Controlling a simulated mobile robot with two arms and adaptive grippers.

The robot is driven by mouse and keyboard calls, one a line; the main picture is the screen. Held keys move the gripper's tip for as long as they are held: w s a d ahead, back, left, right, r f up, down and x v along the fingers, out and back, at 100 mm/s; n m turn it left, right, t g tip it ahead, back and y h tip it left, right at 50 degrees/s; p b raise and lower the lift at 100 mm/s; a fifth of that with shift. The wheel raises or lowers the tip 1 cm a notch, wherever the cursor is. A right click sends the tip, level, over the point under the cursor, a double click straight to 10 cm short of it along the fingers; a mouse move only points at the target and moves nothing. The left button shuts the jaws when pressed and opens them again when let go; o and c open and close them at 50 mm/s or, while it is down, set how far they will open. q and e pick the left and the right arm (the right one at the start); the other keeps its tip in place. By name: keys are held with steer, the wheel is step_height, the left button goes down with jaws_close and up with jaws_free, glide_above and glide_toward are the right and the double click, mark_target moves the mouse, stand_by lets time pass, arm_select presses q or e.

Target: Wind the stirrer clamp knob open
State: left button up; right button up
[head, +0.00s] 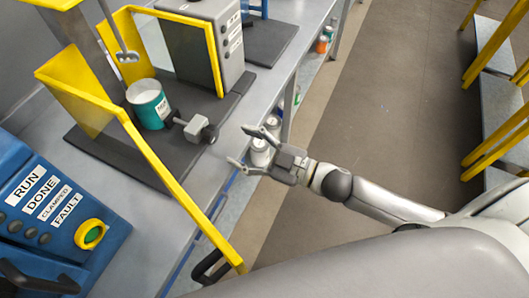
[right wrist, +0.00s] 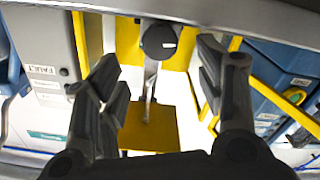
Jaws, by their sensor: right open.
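The stirrer clamp knob (head: 210,133) is the dark, round end of a grey clamp block (head: 193,128) beside a teal drum (head: 148,104) on a dark mat. In the right wrist view the knob (right wrist: 160,40) shows end-on as a dark disc with a small white mark. My right gripper (head: 238,146) is open and empty, a short way to the right of the knob. In the wrist view its two fingers (right wrist: 160,75) stand apart, with the knob between them, towards the top of the picture. My left gripper is not in view.
A yellow guard frame (head: 160,168) stands around the drum, with a black handle (head: 210,268) low on it. A blue control box (head: 50,215) with a yellow-ringed green button is at the lower left. A grey machine (head: 200,45) stands behind.

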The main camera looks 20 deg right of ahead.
steer(key=shift+v, duration=2.75)
